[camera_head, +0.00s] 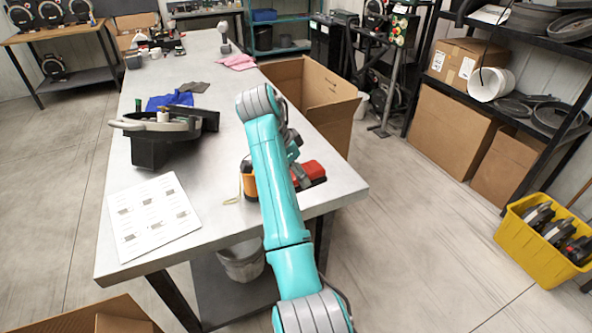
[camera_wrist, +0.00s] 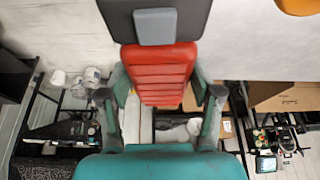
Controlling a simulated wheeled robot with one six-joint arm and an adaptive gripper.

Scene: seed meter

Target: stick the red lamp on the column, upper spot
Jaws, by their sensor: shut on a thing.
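My gripper (camera_wrist: 162,88) is shut on a red ridged body (camera_wrist: 160,72), one finger on each side. I take it for the red lamp, but its shape does not make this certain. A grey block and a dark flat part adjoin its far end. In the head view a red part (camera_head: 311,173) shows at the table's right edge, partly hidden by my arm.
An orange container (camera_head: 249,181) stands left of my arm on the table (camera_head: 232,118). A black device (camera_head: 156,146) and a printed sheet (camera_head: 153,218) lie further left. An open cardboard box (camera_head: 325,95) stands beside the table. A yellow crate (camera_head: 540,248) is on the floor; the floor between is clear.

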